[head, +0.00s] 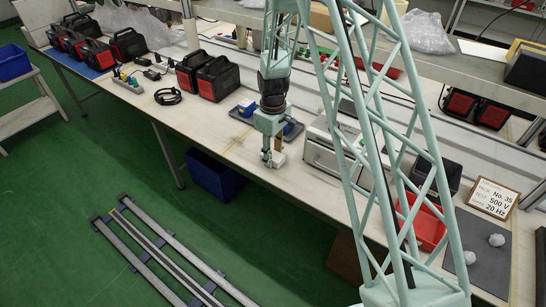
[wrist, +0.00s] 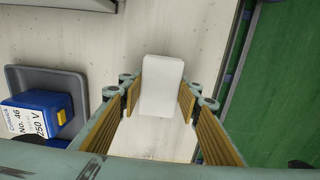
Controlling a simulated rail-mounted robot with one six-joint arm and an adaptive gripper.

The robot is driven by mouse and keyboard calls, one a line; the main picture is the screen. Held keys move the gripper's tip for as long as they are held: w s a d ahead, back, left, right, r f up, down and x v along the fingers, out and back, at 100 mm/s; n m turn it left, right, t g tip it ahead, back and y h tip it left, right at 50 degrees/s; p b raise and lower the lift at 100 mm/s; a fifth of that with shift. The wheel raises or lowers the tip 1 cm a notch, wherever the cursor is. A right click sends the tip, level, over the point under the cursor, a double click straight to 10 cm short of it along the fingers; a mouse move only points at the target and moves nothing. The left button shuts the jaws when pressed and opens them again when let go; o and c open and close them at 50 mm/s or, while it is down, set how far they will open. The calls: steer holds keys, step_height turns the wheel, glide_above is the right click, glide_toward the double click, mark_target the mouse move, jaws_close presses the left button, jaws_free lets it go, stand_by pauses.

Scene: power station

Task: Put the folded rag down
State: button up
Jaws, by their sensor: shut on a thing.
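My gripper (head: 272,158) is low over the white workbench, near its front edge. In the wrist view my gripper (wrist: 160,98) has its tan-padded fingers on both sides of the folded rag (wrist: 161,82), a small white block shape. The folded rag also shows in the head view as a small white patch (head: 278,161) at the fingertips. It is at or just above the bench top (head: 330,200); I cannot tell whether it touches.
A grey tray (wrist: 82,82) with a blue labelled box (wrist: 40,113) is beside my gripper. A white-grey instrument (head: 328,145) stands to the right, then a red bin (head: 423,224). Black-and-red cases (head: 210,75) stand left. Bare bench lies around the rag; the green floor is beyond the front edge.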

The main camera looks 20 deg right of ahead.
steer(key=shift+f, duration=0.15)
steer(key=o, duration=0.9)
steer(key=shift+o, duration=0.2)
steer(key=shift+r, duration=0.2)
step_height(320, 180, up, 12)
steer(key=p, duration=0.1)
steer(key=shift+p, duration=0.4)
stand_by(0.6)
